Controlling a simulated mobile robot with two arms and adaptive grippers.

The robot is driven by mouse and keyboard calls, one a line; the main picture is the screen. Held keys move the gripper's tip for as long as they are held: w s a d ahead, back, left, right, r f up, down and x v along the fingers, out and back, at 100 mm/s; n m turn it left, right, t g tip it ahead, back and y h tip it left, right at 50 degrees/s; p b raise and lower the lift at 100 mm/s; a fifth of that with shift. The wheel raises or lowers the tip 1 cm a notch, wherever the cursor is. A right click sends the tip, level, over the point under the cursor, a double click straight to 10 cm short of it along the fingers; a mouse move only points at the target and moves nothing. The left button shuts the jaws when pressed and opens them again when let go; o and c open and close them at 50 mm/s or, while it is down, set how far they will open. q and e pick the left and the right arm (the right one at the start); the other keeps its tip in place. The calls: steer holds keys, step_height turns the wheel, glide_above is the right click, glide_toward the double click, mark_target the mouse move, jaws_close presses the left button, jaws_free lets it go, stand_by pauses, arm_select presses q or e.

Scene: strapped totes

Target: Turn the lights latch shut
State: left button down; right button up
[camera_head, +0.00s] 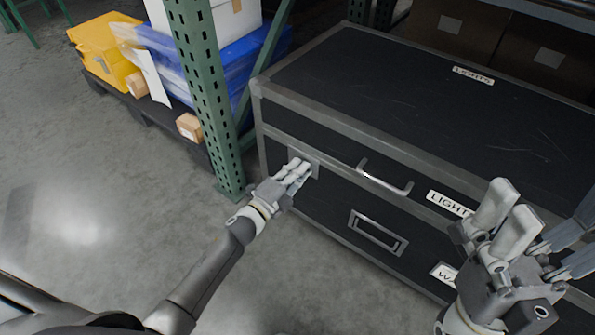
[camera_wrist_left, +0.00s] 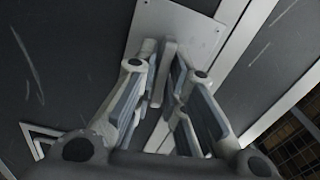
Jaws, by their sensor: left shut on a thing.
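The black case with grey metal edges (camera_head: 340,75) has "LIGHTS" labels on its lid and front. Its latch sits on a square metal plate (camera_head: 303,158) at the left of the front face. My left gripper (camera_head: 302,170) is at this plate, shut on the latch. In the left wrist view the plate (camera_wrist_left: 180,25) is at the top, and the upright latch tab (camera_wrist_left: 166,68) stands between the fingertips of my left gripper (camera_wrist_left: 165,75). The fingers partly hide the latch. My right gripper (camera_head: 540,220) is open and empty in front of the case's right side.
A metal handle (camera_head: 385,178) is on the case front right of the latch, with a framed recess (camera_head: 378,232) below. A green rack post (camera_head: 205,90) stands close left of the case. A yellow bin (camera_head: 105,50) and blue tote (camera_head: 215,75) are behind it. Floor at left is clear.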

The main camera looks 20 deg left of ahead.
arm_select(q)
steer(key=shift+f+m, duration=0.1)
steer(key=shift+m, duration=0.6)
steer(key=shift+d, duration=0.1)
steer(key=c, duration=1.6)
jaws_free()
steer(key=v, duration=1.2)
